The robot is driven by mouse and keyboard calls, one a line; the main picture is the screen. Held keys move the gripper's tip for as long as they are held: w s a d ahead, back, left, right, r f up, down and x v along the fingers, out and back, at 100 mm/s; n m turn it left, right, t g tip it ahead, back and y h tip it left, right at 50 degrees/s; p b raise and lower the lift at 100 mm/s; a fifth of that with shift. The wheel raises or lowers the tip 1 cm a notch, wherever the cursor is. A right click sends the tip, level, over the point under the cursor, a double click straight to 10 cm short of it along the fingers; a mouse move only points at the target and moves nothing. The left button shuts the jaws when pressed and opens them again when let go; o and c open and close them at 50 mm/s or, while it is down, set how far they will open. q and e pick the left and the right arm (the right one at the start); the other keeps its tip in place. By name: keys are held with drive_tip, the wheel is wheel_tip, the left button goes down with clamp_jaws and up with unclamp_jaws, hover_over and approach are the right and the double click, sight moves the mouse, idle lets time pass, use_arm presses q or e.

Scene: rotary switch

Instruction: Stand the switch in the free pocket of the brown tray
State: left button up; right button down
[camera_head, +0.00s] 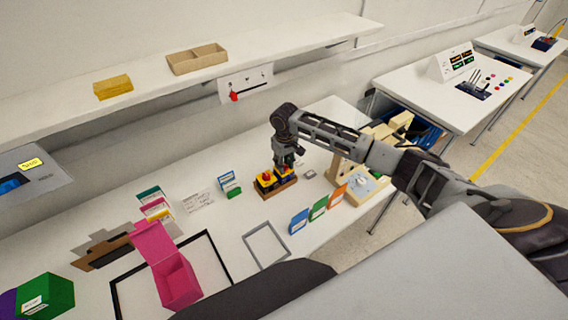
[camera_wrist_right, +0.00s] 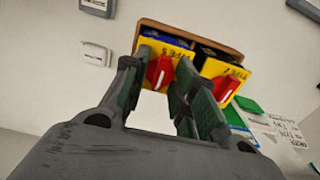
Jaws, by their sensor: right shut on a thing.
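The brown tray (camera_head: 283,190) stands on the white table under my right gripper, and its rim shows in the wrist view (camera_wrist_right: 188,32). My right gripper (camera_head: 287,160) points down over the tray, shut on a yellow-faced switch with a red knob (camera_wrist_right: 161,72). This switch appears at the left pocket in the wrist view. I cannot tell whether its base touches the pocket floor. A second yellow switch with a red knob (camera_wrist_right: 227,84) stands beside it in the tray. The fingers hide part of both switches. My left gripper is not in view.
Blue, green and orange cards (camera_head: 318,208) stand right of the tray. A small blue and green stand (camera_head: 229,186) is to its left. A grey frame (camera_head: 265,245) lies in front. A pink open box (camera_head: 172,272) stands at front left. A shelf (camera_head: 290,42) runs above the table.

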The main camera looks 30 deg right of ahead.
drive_tip(key=c, duration=1.1)
unclamp_jaws()
drive_tip(key=shift+f, duration=0.1)
drive_tip(key=shift+c, duration=0.2)
wheel_tip(320, 180, up, 12)
drive_tip(key=b, duration=0.1)
drive_tip(key=shift+s, duration=0.15)
